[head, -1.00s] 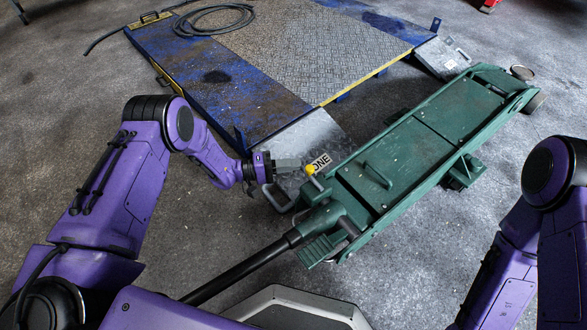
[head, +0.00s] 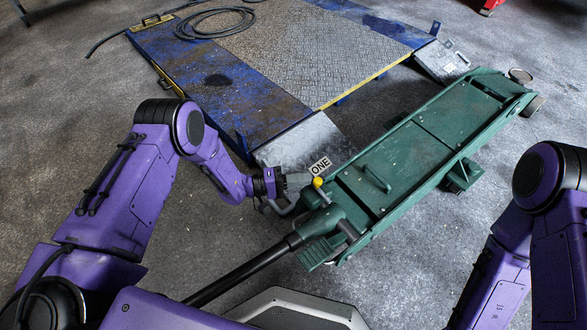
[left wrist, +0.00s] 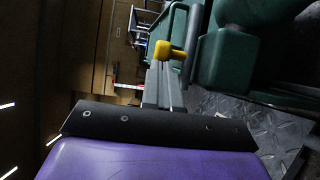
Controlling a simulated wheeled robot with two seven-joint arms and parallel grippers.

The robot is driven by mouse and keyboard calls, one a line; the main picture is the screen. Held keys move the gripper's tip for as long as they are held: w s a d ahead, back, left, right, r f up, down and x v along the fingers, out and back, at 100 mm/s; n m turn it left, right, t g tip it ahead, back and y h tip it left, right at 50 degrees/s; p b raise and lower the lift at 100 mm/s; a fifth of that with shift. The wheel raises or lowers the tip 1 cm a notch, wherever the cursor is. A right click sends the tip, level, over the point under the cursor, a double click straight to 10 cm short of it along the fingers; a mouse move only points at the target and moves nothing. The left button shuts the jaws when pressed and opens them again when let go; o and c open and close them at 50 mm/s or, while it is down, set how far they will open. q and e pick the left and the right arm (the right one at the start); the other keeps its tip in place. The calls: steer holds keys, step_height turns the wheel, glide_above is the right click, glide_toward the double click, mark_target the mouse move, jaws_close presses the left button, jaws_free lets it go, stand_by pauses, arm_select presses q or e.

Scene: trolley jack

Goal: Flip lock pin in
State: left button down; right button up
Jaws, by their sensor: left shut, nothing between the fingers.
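The lock pin's yellow knob (head: 318,182) sits at the handle end of the green trolley jack (head: 420,140), just below the "ONE" label (head: 320,165). My left gripper (head: 307,179) is shut and empty, with its fingertips right beside the knob on its left. In the left wrist view the yellow knob (left wrist: 168,50) lies at the tips of the shut grey fingers (left wrist: 161,82). I cannot tell whether they touch. The pin's shaft is mostly hidden. My right arm shows at the right edge, but its gripper is out of view.
The black jack handle (head: 245,270) runs down to the left from the jack. A blue lift platform (head: 255,95) with a coiled hose (head: 215,22) lies behind my left arm. Its grey ramp plate (head: 295,145) is close to my gripper. Floor to the right is clear.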

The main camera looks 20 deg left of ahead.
arm_select(q)
steer(key=shift+d, duration=0.1)
steer(key=w+a+p+v, duration=0.1)
steer(key=w+p+v, duration=0.1)
steer(key=v, duration=1.1)
steer(key=shift+w, duration=0.4)
arm_select(e)
steer(key=w+r+m+t, duration=0.1)
steer(key=w+r+t, duration=0.1)
steer(key=shift+w+d+m+h, duration=0.15)
steer(key=shift+w+m+h, duration=0.25)
arm_select(q)
steer(key=shift+a, duration=0.15)
